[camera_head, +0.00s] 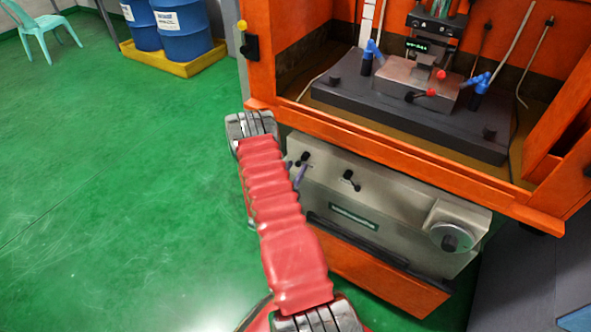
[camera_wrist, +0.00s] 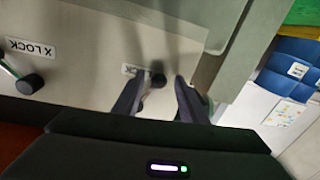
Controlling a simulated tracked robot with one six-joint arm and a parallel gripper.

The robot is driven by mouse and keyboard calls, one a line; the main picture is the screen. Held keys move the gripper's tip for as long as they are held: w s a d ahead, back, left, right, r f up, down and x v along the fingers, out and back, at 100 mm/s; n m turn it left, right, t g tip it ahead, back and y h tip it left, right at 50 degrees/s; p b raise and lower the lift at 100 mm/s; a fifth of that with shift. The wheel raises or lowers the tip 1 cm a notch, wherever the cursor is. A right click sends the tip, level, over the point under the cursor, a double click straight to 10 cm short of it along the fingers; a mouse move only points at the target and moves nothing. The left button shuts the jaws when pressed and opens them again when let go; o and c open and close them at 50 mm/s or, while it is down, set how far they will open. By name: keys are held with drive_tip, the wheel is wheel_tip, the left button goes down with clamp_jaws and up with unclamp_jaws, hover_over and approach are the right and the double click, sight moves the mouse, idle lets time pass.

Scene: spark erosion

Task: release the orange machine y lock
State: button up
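The Y lock lever shows in the wrist view as a black round knob (camera_wrist: 158,80) beside a white label (camera_wrist: 134,70), which is partly covered and hardly readable. My gripper (camera_wrist: 157,82) is open, with one dark finger on each side of this knob; I cannot tell whether either finger touches it. In the head view, my gripper (camera_head: 297,170) is at the left end of the orange machine's grey front panel (camera_head: 400,205), largely hidden by my red-sleeved arm. The X lock lever (camera_head: 349,181) is to its right; in the wrist view its black knob (camera_wrist: 29,84) lies at left under an upside-down "X LOCK" label (camera_wrist: 30,48).
The orange machine frame (camera_head: 350,130) overhangs the panel. A handwheel (camera_head: 451,238) is at the panel's right end. Blue drums (camera_head: 182,28) stand on a yellow pallet (camera_head: 178,62) at the back. The green floor at left is clear.

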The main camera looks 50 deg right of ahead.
drive_tip(key=shift+c, duration=0.7)
clamp_jaws()
